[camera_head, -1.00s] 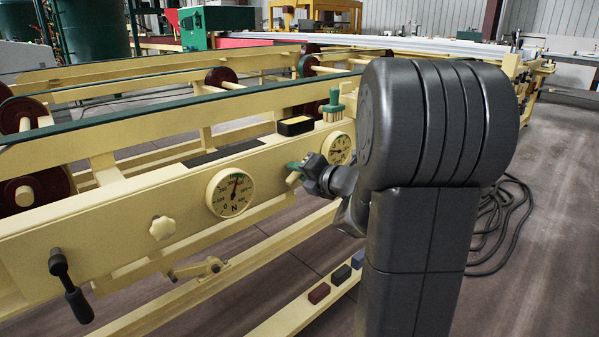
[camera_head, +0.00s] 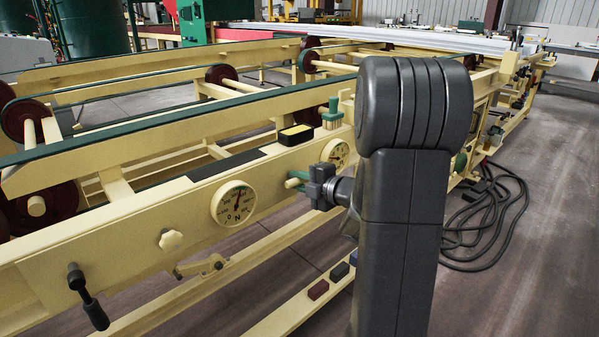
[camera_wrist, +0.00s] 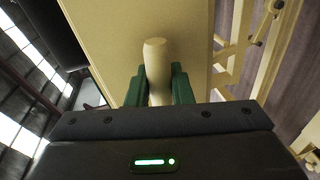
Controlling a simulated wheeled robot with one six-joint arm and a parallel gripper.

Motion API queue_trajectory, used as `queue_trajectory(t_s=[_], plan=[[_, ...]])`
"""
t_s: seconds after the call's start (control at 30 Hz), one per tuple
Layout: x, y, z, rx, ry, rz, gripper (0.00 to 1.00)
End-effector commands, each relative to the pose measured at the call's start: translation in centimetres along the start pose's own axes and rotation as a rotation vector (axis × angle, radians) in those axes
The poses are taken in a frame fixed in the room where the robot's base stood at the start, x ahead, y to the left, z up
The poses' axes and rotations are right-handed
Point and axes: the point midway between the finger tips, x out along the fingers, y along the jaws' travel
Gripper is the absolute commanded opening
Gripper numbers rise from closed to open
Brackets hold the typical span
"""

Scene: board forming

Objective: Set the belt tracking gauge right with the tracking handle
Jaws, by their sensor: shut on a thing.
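My gripper (camera_head: 298,181) is at the cream side rail of the machine, its green fingers on either side of a cream handle. In the wrist view, my gripper (camera_wrist: 158,88) is shut on this cream, round-ended handle (camera_wrist: 155,58), apparently the tracking handle; its lower part is between the fingers. A round dial gauge (camera_head: 336,152) sits on the rail just above and right of my gripper, partly covered by my arm; its reading is too small to tell. Another gauge, marked N (camera_head: 233,203), is farther left, its needle pointing nearly straight up.
A cream knob (camera_head: 171,240) and a black-handled crank (camera_head: 88,297) are on the rail to the left. A brush (camera_head: 332,113) and a black-and-yellow block (camera_head: 296,134) stand on top. Small coloured blocks (camera_head: 318,289) lie on the lower ledge. Cables (camera_head: 490,215) lie on the floor at right.

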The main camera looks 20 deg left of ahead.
Motion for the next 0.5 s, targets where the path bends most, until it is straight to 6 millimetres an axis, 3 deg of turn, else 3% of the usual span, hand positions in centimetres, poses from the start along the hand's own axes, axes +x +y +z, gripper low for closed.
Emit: queue_trajectory(t_s=[0.5], plan=[[-0.04, 0.1, 0.05, 0.47, 0.092, 0.03, 0.0]])
